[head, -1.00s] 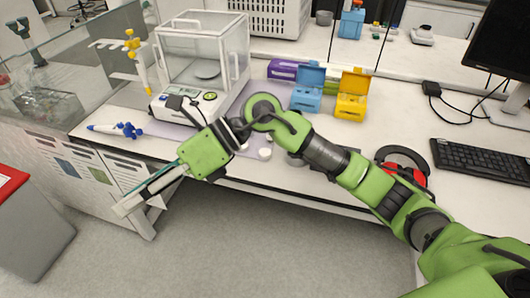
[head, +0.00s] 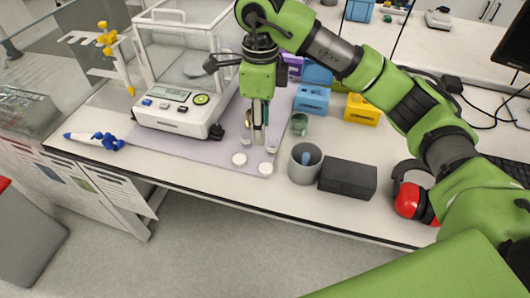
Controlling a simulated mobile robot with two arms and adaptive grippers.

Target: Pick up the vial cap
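Small white round caps lie near the front of the grey-purple mat (head: 185,146): one on the left (head: 239,159) and one at the mat's front edge (head: 266,168). My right gripper (head: 259,140) points down just behind and above these caps, with its fingertips apart from both. Its fingers show nearly edge-on, so their opening is unclear. Small clear glass vials (head: 246,140) stand beside the fingers, partly hidden. My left gripper is not in view.
A balance with a glass enclosure (head: 178,118) stands left of the gripper. A grey cup (head: 305,164), a black box (head: 348,179) and red ear defenders (head: 410,201) stand right. Blue (head: 311,100) and yellow (head: 362,110) boxes are behind. A pipette (head: 94,140) lies left.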

